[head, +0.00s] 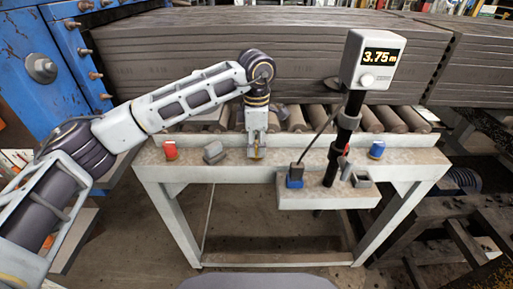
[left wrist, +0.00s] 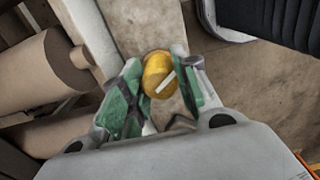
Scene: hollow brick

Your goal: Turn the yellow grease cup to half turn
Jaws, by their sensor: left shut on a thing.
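The yellow grease cup (left wrist: 155,66) sits between the green-padded fingers of my left gripper (left wrist: 157,82) in the left wrist view. A white mark runs slantwise across its face. The fingers are shut on the cup from both sides. In the head view my left gripper (head: 257,150) points straight down at the middle of the grey bench (head: 225,172), and its fingers hide nearly all of the cup. My right gripper is not in view.
A red cup (head: 170,150) and a grey block (head: 214,153) stand left of my gripper. A blue cup (head: 377,150) stands at the right. A post with a 3.75 m display (head: 374,62) rises from a front shelf (head: 330,199). Rollers (head: 388,119) and stacked planks (head: 210,62) lie behind.

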